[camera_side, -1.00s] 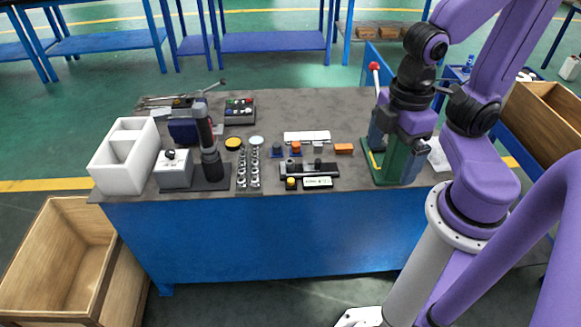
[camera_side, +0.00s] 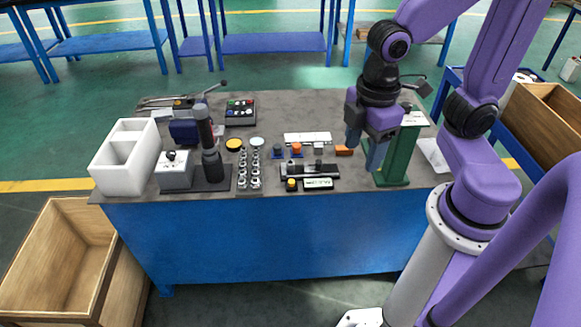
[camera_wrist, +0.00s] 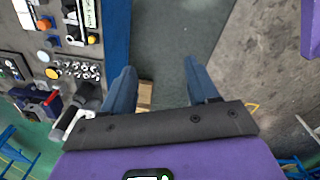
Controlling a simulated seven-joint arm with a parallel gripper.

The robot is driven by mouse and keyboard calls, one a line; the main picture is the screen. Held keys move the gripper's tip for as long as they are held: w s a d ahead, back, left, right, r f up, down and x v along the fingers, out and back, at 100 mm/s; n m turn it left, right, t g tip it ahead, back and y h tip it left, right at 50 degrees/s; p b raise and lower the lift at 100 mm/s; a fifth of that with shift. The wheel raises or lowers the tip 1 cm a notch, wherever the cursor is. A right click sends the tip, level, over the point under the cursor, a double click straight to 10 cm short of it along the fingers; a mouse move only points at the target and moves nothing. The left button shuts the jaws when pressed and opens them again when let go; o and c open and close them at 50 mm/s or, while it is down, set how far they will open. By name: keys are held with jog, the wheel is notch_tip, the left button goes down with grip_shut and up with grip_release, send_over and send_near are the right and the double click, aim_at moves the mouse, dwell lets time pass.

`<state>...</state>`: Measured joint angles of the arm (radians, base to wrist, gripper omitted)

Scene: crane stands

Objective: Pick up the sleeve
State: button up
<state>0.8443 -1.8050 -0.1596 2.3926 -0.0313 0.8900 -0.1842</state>
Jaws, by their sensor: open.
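No part is marked as the sleeve. The likeliest candidates are the small shiny metal pieces (camera_side: 249,170) standing in two rows on a holder near the table's front edge. Similar shiny pieces show at the left of the wrist view (camera_wrist: 82,70). I cannot tell which piece is the sleeve. My gripper (camera_side: 364,153) is over the right part of the table, well to the right of these pieces, beside a green stand. In the wrist view its two blue fingers (camera_wrist: 160,68) are apart with nothing held between them.
The green stand (camera_side: 396,157) is close to my gripper's right. An orange block (camera_side: 344,150) lies to its left. A dark press-like tool (camera_side: 209,150) and a white divided box (camera_side: 125,155) stand at the table's left. A wooden crate (camera_side: 70,255) is on the floor.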

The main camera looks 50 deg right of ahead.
jog(key=w+f+n, duration=0.1)
jog(key=w+f, duration=0.1)
jog(key=w, duration=0.8)
jog(key=n+h, duration=0.2)
jog(key=n, duration=0.2)
send_over(290, 162)
jog(key=a, duration=0.3)
notch_tip(290, 162, down, 10)
jog(key=r, duration=0.1)
jog(key=d+f, duration=0.1)
jog(key=f, duration=0.4)
jog(key=d+f, duration=0.1)
jog(key=f, duration=1.1)
jog(key=shift+s+d+f, duration=0.1)
jog(key=shift+d+f, duration=0.15)
jog(key=shift+d, duration=0.15)
grip_shut()
